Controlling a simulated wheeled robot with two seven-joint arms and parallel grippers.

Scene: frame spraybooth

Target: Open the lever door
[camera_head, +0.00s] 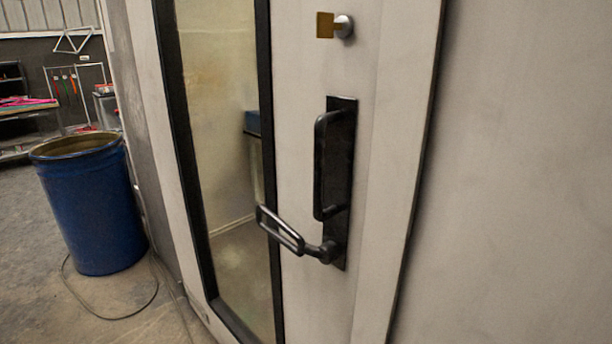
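The door (300,60) is pale, with a tall dark-framed window (222,150) on its left part. It appears closed, with its right edge along a dark seam. A black backplate (342,160) on the door carries a vertical pull handle (320,165). Below it a black looped lever (282,231) points left and slightly up from its pivot, reaching in front of the window frame. A brass-coloured tab on a round silver knob (343,26) sits above the handle. Neither of my grippers is in view, and nothing touches the lever.
A blue barrel (92,210) stands on the floor left of the door, with a thin cable (110,312) curving in front. A workbench (25,115) is far left. A plain wall (525,170) fills the right. Floor at lower left is mostly clear.

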